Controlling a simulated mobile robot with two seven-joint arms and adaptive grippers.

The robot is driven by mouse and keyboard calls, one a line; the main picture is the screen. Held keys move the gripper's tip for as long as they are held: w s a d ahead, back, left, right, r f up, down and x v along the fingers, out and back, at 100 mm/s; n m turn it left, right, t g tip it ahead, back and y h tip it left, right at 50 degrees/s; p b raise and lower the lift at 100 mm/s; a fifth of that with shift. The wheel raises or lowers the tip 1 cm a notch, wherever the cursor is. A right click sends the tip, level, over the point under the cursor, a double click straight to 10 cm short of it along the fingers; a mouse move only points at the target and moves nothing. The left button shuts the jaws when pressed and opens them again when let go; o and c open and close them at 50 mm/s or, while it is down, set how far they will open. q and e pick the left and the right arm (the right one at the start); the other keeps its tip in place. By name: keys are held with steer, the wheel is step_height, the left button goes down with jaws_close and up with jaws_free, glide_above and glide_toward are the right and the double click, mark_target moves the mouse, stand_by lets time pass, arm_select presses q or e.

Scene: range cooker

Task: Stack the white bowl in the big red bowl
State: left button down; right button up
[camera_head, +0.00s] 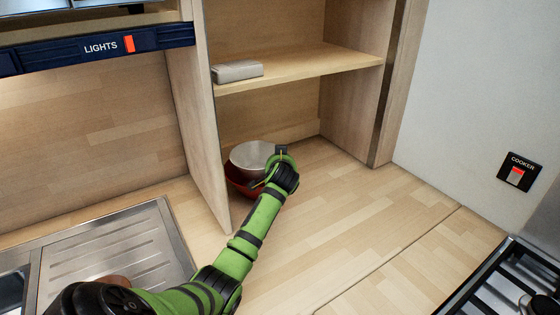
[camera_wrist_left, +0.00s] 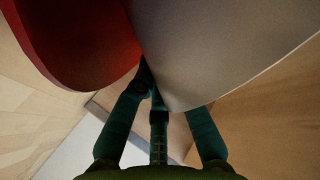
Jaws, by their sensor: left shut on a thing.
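The white bowl (camera_head: 250,156) is in the cubby under the shelf in the head view, over the big red bowl (camera_head: 241,185). Only part of the red bowl's side shows below it; I cannot tell whether the two touch. My left gripper (camera_head: 279,156) is at the white bowl's right rim and shut on it. In the left wrist view the white bowl (camera_wrist_left: 220,40) fills the upper right and the red bowl (camera_wrist_left: 85,40) the upper left, with the fingers (camera_wrist_left: 155,85) at the white bowl's edge. My right gripper is not in view.
A wooden shelf (camera_head: 310,68) with a grey box (camera_head: 237,71) stands above the bowls. An upright wooden panel (camera_head: 200,125) is close on the left. A sink drainer (camera_head: 120,252) is at lower left and a cooker hob (camera_head: 505,290) at lower right. The counter right of the arm is clear.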

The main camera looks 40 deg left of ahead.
arm_select(q)
steer(key=shift+f, duration=0.25)
steer(key=c, duration=1.3)
jaws_free()
steer(key=shift+r, duration=0.55)
steer(key=b+v, duration=0.1)
steer(key=v, duration=1.1)
steer(key=shift+r, duration=0.15)
